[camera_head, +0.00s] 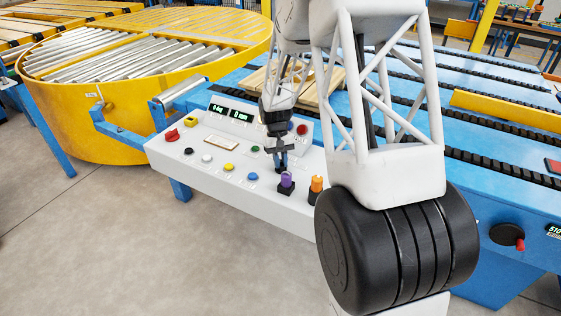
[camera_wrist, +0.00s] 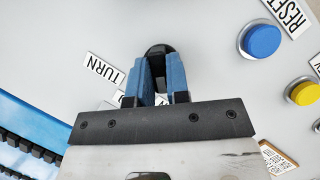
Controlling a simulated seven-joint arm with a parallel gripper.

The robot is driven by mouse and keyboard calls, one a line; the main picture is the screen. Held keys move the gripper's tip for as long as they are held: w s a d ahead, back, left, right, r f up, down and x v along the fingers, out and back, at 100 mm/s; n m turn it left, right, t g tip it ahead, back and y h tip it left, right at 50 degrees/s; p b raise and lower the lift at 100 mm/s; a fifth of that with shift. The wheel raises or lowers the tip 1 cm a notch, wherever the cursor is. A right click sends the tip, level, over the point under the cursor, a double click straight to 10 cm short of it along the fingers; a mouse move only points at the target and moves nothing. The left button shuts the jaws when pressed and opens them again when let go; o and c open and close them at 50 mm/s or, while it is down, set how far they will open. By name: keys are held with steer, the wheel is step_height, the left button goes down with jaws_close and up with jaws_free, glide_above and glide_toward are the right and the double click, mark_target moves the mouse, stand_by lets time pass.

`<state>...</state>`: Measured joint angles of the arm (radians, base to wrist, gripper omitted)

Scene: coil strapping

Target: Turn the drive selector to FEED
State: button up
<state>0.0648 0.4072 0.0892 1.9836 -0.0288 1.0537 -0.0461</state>
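The drive selector looks to be the black knob (camera_wrist: 158,49) in the wrist view, seen at and between my fingertips. My gripper (camera_wrist: 157,66) has two blue fingers close together, one on each side of the knob, and looks shut on it. In the head view my gripper (camera_head: 280,165) points down at the white control panel (camera_head: 222,186), where the fingers hide the knob. A TURN label (camera_wrist: 105,71) lies left of the knob in the wrist view. Another label beside the fingers is mostly covered. Which way the knob points cannot be told.
A blue button (camera_head: 252,176) and yellow button (camera_head: 229,167) lie left of my gripper. A purple-topped control (camera_head: 287,181) stands very close to it, with an orange-topped one (camera_head: 316,185) further right. A red button (camera_head: 302,129) is behind. The yellow turntable (camera_head: 110,135) stands left.

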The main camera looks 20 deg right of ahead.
jaws_close()
steer(key=shift+m, duration=0.4)
steer(key=m+y, duration=0.1)
steer(key=m, duration=0.2)
steer(key=shift+d+y, duration=0.1)
steer(key=shift+y, duration=0.2)
steer(key=shift+m+t+y, duration=0.3)
steer(key=shift+m+y, duration=0.05)
steer(key=shift+m, duration=0.9)
steer(key=shift+m+t+y, duration=0.3)
steer(key=shift+m+y, duration=0.05)
steer(key=shift+m, duration=0.9)
steer(key=o, duration=0.6)
jaws_free()
steer(key=shift+c, duration=0.2)
